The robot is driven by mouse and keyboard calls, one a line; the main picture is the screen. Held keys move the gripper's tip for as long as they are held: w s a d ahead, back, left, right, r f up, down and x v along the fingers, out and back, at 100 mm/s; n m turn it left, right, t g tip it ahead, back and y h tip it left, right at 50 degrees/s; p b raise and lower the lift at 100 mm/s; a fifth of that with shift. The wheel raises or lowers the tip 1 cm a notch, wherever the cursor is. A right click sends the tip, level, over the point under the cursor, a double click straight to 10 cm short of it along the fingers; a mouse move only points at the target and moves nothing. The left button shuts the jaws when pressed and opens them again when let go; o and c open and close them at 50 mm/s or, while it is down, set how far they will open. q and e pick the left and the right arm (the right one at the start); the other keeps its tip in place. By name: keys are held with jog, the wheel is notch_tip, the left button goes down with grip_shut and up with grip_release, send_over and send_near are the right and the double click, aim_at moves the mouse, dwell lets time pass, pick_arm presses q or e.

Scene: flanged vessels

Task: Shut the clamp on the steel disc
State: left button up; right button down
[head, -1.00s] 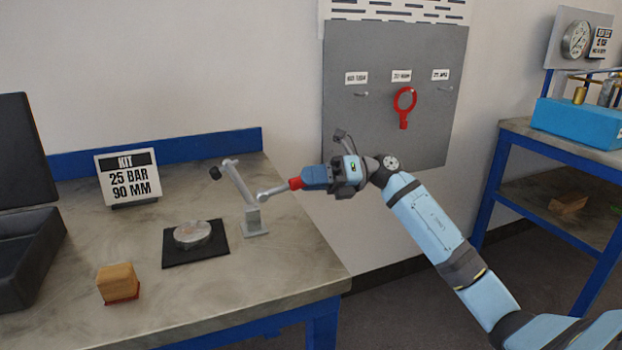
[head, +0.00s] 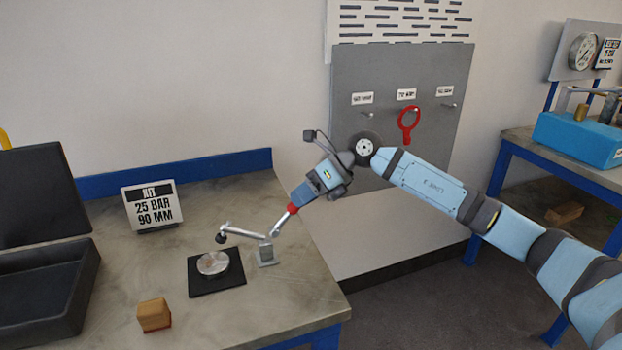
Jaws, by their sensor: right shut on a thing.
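The steel disc (head: 213,264) lies flat on a black square mat (head: 231,281) on the workbench. The grey clamp (head: 267,254) stands just right of the mat. Its arm (head: 243,232) is lowered to nearly level, and the dark pad (head: 221,238) at its end hangs over the disc's back edge; a small gap seems to show between them. The clamp's handle (head: 282,223) slants up to the right to a red grip. My right gripper (head: 295,206) is shut on the red grip, and its fingers hide part of it. My left gripper is not in view.
A wooden block (head: 154,315) sits in front left of the mat. An open black case (head: 45,290) stands at the left, and a kit sign (head: 152,206) behind the mat. A grey panel with a red ring tool (head: 409,122) is behind my right arm.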

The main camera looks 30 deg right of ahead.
aim_at(290, 204)
jog(key=r+h+p, duration=0.1)
jog(key=a+r+h+p, duration=0.1)
jog(key=shift+w+a+g+p, duration=0.2)
jog(key=shift+g+p, duration=0.1)
jog(key=shift+p, duration=0.05)
jog(key=shift+w+a+r+h+p, duration=0.2)
jog(key=shift+a+r+h+p, duration=0.1)
jog(key=shift+a+h+p, duration=0.65)
jog(key=shift+w+a+r+n+g+h+p, duration=0.1)
jog(key=shift+w+a+n+g+h+p, duration=0.15)
jog(key=shift+a+g+h+p, duration=0.6)
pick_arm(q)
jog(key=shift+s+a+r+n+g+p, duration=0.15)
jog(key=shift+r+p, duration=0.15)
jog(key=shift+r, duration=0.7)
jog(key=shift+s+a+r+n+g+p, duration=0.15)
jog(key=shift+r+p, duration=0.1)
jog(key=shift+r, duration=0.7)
pick_arm(e)
jog(key=shift+w+a+h, duration=0.2)
jog(key=shift+a+h, duration=0.65)
jog(key=shift+h, duration=0.35)
jog(key=c, duration=0.9)
grip_release()
jog(key=shift+a, duration=0.1)
